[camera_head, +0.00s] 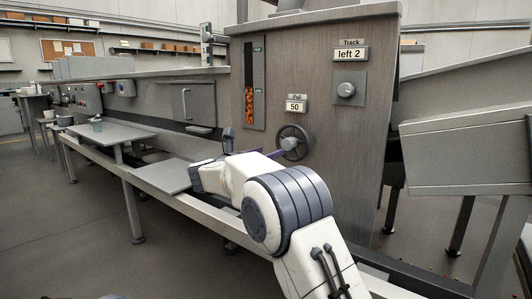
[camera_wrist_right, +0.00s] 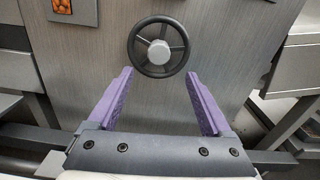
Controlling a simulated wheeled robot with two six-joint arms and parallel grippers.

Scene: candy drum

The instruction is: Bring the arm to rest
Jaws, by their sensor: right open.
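My right arm reaches in from the lower right of the head view, and its gripper (camera_head: 252,146) is in front of the machine's panel, left of the handwheel. In the right wrist view the purple fingers of the right gripper (camera_wrist_right: 161,100) stand wide apart with nothing between them. The dark handwheel (camera_wrist_right: 158,47) with its grey hub lies beyond the fingertips there, and the fingers do not grip it. The handwheel also shows in the head view (camera_head: 293,142). My left gripper is not in view.
The machine panel (camera_head: 340,190) carries a knob (camera_head: 346,89) under a "left 2" label, a "50" label (camera_head: 296,107) and a window with orange candy (camera_head: 249,105). A sloped grey chute (camera_head: 465,150) is at the right. A low rail and a small table (camera_head: 110,132) run along the left.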

